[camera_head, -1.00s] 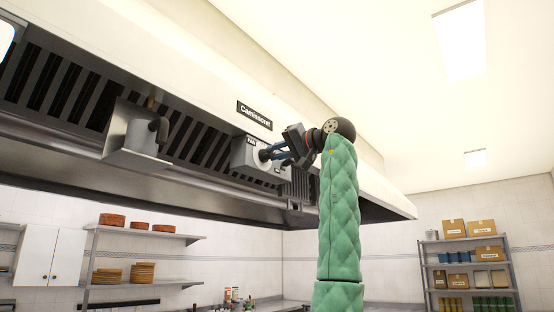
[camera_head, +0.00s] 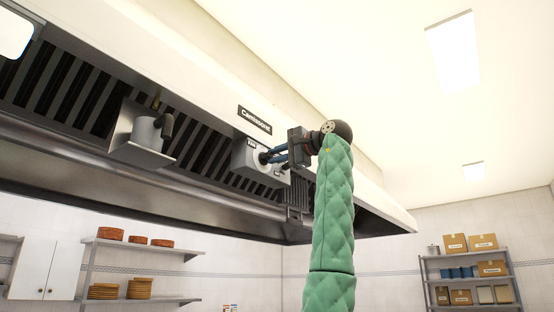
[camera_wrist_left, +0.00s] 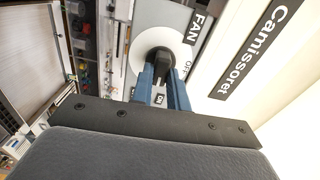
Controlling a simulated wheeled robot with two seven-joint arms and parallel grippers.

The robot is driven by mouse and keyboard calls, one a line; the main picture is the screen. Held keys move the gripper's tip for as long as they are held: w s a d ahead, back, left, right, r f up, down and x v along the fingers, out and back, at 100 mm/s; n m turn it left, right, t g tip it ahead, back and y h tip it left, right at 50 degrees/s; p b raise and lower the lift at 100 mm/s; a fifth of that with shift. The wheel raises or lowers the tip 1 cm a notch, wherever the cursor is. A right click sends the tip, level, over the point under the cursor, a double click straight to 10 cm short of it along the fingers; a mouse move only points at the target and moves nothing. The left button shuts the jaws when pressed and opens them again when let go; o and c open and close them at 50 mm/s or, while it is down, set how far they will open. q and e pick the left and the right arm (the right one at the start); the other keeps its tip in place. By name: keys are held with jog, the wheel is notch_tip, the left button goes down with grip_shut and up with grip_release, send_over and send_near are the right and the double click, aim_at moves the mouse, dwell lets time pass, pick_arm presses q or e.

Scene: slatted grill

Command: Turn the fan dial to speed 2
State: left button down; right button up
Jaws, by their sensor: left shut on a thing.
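The fan dial is a black knob on a round white plate (camera_wrist_left: 138,48), under the label FAN, on a grey control box (camera_head: 241,157) fixed to the hood. My left gripper (camera_head: 268,157) reaches it from the right and is shut on the knob (camera_wrist_left: 161,62). In the left wrist view, the two blue fingers (camera_wrist_left: 162,78) stand on either side of the knob. An OFF mark shows right of the knob; other marks are partly hidden by the fingers. I cannot read which setting the knob points to. My right gripper is not in view.
The hood's front panel, with a Camissoret sign (camera_head: 255,119), runs just above the control box. Slatted grills (camera_head: 70,90) and a metal bracket with a pipe (camera_head: 140,138) lie to the left. Wall shelves (camera_head: 142,247) and a rack of boxes (camera_head: 470,270) are far behind.

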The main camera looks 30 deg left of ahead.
pick_arm(q)
jog(key=shift+m, duration=0.3)
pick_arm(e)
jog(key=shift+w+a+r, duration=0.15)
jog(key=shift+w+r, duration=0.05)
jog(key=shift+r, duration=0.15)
pick_arm(q)
jog(key=c, duration=1.4)
grip_release()
jog(key=shift+a, duration=0.1)
jog(key=shift+o, duration=0.2)
